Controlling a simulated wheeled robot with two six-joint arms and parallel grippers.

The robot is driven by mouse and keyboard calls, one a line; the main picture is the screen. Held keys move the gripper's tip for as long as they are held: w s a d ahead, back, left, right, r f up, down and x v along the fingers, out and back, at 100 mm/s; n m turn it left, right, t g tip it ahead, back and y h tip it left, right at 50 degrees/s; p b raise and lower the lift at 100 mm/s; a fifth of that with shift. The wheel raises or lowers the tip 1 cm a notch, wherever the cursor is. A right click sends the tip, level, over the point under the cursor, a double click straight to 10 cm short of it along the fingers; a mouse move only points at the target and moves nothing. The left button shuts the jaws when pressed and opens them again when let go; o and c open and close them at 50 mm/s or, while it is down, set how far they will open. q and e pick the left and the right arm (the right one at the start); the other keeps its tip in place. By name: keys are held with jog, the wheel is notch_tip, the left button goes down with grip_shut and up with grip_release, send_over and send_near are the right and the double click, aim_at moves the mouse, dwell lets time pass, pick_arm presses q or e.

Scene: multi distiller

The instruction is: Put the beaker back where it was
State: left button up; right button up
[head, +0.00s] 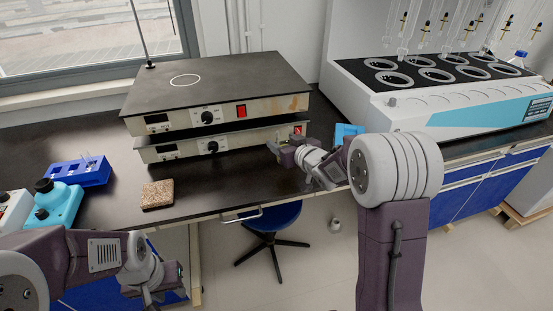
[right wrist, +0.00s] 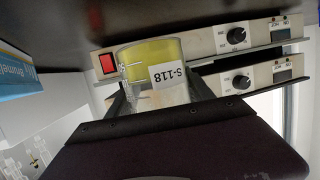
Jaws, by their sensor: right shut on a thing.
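The beaker (right wrist: 150,75) is a clear glass with yellow liquid and a white label marked S-118. It shows in the right wrist view between the fingers of my right gripper (right wrist: 158,98), which is shut on it. In the head view my right gripper (head: 277,148) is by the right front of the stacked hot plates, and I cannot make out the beaker there. The upper hot plate (head: 215,85) has a bare top with a white ring. The lower hot plate (head: 185,151) is under it. My left gripper (head: 160,287) is low at the left, away from the beaker; its jaws are unclear.
A brown block (head: 158,194), a blue rack (head: 90,170) and a turquoise device (head: 57,204) stand left on the dark bench (head: 115,207). A blue box (head: 345,131) is behind my right arm. The large distiller (head: 450,110) fills the right. A stool (head: 272,219) stands below.

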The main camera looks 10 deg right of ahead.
jog(key=shift+w+a+f, duration=0.85)
jog(key=shift+w+a, duration=0.05)
jog(key=shift+w, duration=0.2)
notch_tip(320, 180, down, 4)
jog(key=shift+r+b, duration=0.1)
jog(key=shift+b, duration=0.9)
jog(key=shift+s, duration=0.1)
jog(key=o, duration=1.6)
jog(key=shift+f, duration=0.25)
